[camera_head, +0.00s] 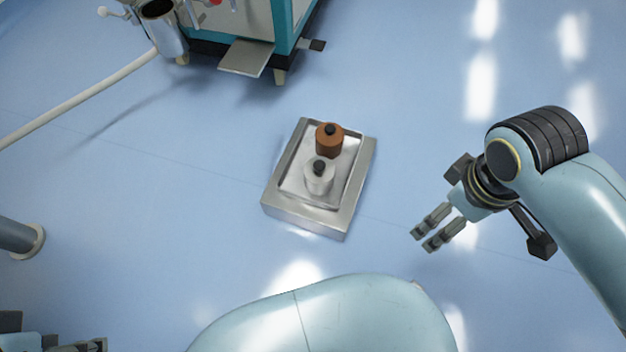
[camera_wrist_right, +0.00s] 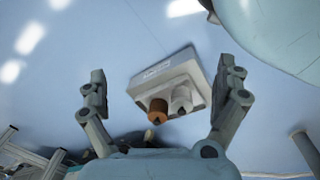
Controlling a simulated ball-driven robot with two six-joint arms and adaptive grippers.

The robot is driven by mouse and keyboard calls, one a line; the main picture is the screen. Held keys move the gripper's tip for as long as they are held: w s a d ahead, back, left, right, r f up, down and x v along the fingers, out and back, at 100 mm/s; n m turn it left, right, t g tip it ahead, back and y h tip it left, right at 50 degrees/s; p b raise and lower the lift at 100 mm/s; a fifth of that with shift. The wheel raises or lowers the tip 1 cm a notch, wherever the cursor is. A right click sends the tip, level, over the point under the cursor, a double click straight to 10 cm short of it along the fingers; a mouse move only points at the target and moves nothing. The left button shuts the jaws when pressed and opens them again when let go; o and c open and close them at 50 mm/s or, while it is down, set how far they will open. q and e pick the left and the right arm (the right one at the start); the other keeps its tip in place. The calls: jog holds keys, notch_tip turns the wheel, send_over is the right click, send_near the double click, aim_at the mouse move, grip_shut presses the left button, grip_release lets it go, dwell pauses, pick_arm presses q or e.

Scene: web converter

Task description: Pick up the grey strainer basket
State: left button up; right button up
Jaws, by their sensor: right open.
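The grey strainer basket (camera_head: 319,180), a pale cylinder with a black knob, stands upright on a metal tray (camera_head: 352,200) on the floor. An orange-brown basket (camera_head: 329,143) with a black knob stands just behind it. My right gripper (camera_head: 424,240) is open and empty, right of the tray and apart from it. In the right wrist view the grey basket (camera_wrist_right: 182,100) shows beyond the open fingers (camera_wrist_right: 166,88), beside the orange-brown one (camera_wrist_right: 157,110). My left gripper (camera_head: 92,346) is only partly in view at the bottom left corner; its jaws cannot be made out.
A teal-framed machine (camera_head: 287,30) with a metal plate (camera_head: 246,57) stands at the top. A metal cylinder (camera_head: 165,28) is beside it, with a long pale bar (camera_head: 80,98) running left. The blue floor around the tray is clear.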

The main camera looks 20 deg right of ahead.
jog(key=w+a+f+n+b, duration=0.1)
jog(key=w+a+f+n, duration=0.4)
jog(key=w+f+n, duration=0.5)
jog(key=n, duration=0.7)
send_over(320, 166)
notch_tip(320, 166, down, 2)
jog(key=shift+s+d+f+y, duration=0.1)
jog(key=shift+y, duration=0.3)
jog(key=f+b, duration=0.1)
jog(key=f, duration=0.1)
jog(key=f+b, duration=0.1)
jog(key=shift+a+f+b, duration=0.2)
jog(key=shift+f+b, duration=0.55)
jog(key=shift+f, duration=0.5)
jog(key=shift+d+f+b, duration=0.1)
jog(key=shift+f+b, duration=0.9)
jog(key=shift+b, duration=0.15)
jog(key=shift+w+f+b, duration=0.2)
jog(key=shift+f+b, duration=0.4)
jog(key=shift+f, duration=0.3)
jog(key=shift+f+b, duration=0.55)
jog(key=shift+b, duration=0.15)
pick_arm(q)
jog(key=w+d+f+t+h, duration=0.1)
jog(key=w+d+f+t, duration=0.1)
jog(key=w+f+t, duration=0.4)
jog(key=shift+d+t, duration=0.35)
jog(key=shift+t, duration=2.55)
pick_arm(e)
jog(key=shift+w+f, duration=0.1)
